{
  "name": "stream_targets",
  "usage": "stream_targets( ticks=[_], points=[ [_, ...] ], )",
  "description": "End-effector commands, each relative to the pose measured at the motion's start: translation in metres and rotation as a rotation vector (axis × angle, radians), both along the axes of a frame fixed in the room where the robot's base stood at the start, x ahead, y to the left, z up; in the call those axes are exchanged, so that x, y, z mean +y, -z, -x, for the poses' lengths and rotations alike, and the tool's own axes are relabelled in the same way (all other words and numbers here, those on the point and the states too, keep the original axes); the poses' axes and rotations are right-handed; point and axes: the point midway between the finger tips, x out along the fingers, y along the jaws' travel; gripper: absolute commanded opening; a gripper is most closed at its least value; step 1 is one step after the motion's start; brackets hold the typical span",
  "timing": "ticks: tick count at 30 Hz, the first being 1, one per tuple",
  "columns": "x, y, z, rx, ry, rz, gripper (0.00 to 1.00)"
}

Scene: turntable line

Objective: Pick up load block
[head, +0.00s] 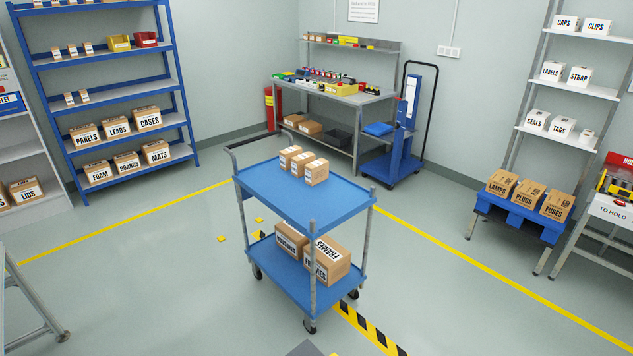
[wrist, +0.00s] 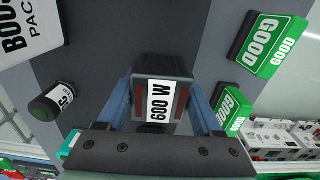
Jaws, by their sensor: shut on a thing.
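The load block, a dark grey block with a white "600 W" label (wrist: 161,101), is in the middle of the wrist view. My gripper (wrist: 160,88) has its two blue fingers on either side of the block and is shut on it. A dark grey surface lies behind the block; I cannot tell whether the block touches it. Neither the block nor my gripper can be made out in the head view.
Around the block in the wrist view are a green "GOOD" sign (wrist: 268,50), a second green sign (wrist: 232,108), a dark cylinder (wrist: 55,103) and a white pack (wrist: 30,28). A blue trolley (head: 300,195) with cartons stands ahead in the head view.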

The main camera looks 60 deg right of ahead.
Motion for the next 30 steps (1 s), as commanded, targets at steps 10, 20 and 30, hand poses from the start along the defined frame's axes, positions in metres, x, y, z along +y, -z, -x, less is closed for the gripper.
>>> stream_targets(
  ticks=[10,20,30],
  points=[
    [0.000,0.000,0.000,0.000,0.000,0.000,0.00],
    [-0.001,-0.003,-0.001,-0.003,0.000,0.002,0.00],
    [-0.001,-0.034,-0.002,-0.006,0.000,0.004,0.00]
  ],
)
